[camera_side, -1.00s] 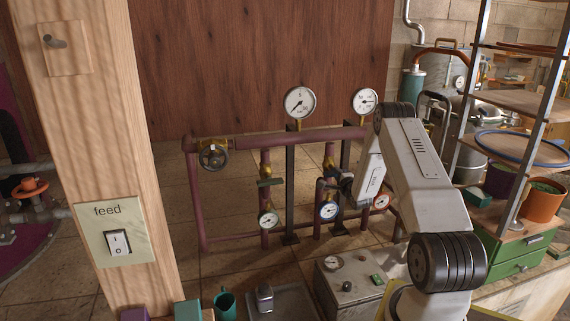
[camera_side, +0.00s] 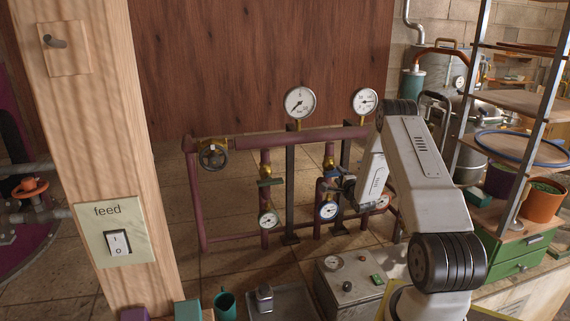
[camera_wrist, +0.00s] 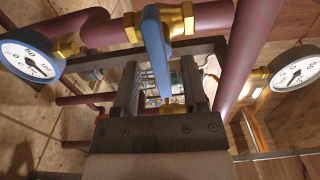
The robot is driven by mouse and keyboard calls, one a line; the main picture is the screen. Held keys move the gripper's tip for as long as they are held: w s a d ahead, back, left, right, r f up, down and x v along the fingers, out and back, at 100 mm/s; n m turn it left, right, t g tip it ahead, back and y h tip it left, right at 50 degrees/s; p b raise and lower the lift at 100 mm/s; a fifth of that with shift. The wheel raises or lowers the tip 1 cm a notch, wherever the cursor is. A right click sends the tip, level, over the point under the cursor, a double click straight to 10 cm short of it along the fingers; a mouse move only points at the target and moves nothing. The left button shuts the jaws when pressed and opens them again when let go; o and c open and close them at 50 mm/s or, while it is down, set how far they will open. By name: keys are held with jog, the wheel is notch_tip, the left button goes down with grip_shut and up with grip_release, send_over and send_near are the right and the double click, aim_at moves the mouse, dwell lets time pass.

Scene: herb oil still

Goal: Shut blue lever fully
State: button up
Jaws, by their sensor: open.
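The blue lever (camera_wrist: 156,45) sits on a brass valve (camera_wrist: 178,20) in a dark red pipe, near the top of the wrist view. Its handle runs downward in that picture, between the two dark fingers of my gripper (camera_wrist: 160,66). The fingers are open, with a gap visible on each side of the handle. In the side view my gripper (camera_side: 338,184) is at the right-hand vertical pipe, just above the blue-rimmed gauge (camera_side: 328,210). The lever is small there and mostly hidden by the gripper.
A black handwheel (camera_side: 213,155) is at the upper left of the pipe frame. A blue-rimmed gauge (camera_wrist: 32,62) and a white gauge (camera_wrist: 296,72) flank the gripper. A grey control box (camera_side: 348,288) stands in front.

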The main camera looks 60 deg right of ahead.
jog(key=shift+v, duration=2.95)
